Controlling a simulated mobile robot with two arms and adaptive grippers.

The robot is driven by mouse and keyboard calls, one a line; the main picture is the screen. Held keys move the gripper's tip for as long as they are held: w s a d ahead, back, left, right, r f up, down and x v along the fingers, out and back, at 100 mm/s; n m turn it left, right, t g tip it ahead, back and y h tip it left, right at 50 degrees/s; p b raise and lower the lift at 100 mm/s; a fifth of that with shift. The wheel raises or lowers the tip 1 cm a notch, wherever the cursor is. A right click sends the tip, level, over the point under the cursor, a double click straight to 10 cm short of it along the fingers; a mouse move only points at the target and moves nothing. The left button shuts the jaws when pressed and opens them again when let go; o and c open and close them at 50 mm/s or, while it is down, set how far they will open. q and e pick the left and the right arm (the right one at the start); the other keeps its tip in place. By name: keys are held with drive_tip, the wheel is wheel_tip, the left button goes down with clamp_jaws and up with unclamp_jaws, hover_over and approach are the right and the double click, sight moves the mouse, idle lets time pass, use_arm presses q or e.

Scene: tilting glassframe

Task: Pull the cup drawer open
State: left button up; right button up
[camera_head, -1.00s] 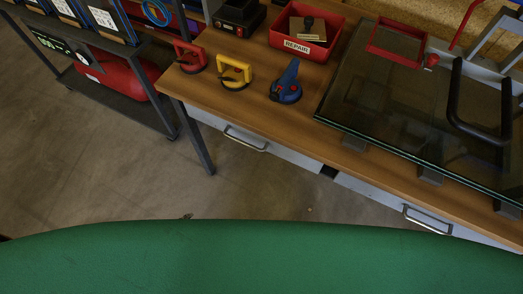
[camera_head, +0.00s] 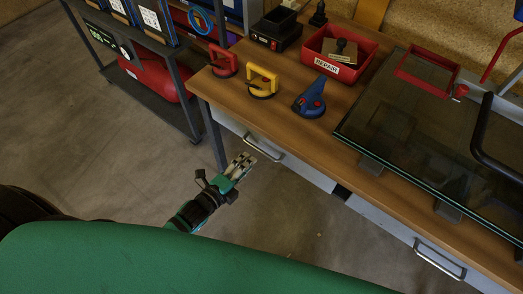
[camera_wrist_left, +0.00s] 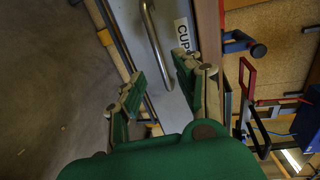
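The cup drawer (camera_head: 300,168) is the grey left-hand drawer under the wooden bench and looks shut. Its metal bar handle (camera_head: 264,148) is on the front. In the left wrist view the drawer front (camera_wrist_left: 172,85) carries a "CUP" label (camera_wrist_left: 182,35), and the handle (camera_wrist_left: 154,40) runs up the picture. My left gripper (camera_head: 241,166) is open and empty, just left of the handle in the head view. In the wrist view its fingertips (camera_wrist_left: 158,68) are spread to either side of the handle's line, and I see no contact. My right gripper is not in view.
A second drawer with a handle (camera_head: 440,259) is at the right. On the bench (camera_head: 285,125) stand red (camera_head: 223,60), yellow (camera_head: 262,80) and blue (camera_head: 309,97) suction lifters, a red REPAIR bin (camera_head: 338,62) and a glass pane (camera_head: 420,125). A bench leg (camera_head: 216,140) stands near my gripper.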

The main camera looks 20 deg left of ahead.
sight(261, 151)
use_arm(q)
drive_tip(key=x, duration=0.8)
drive_tip(key=shift+c, duration=0.2)
clamp_jaws()
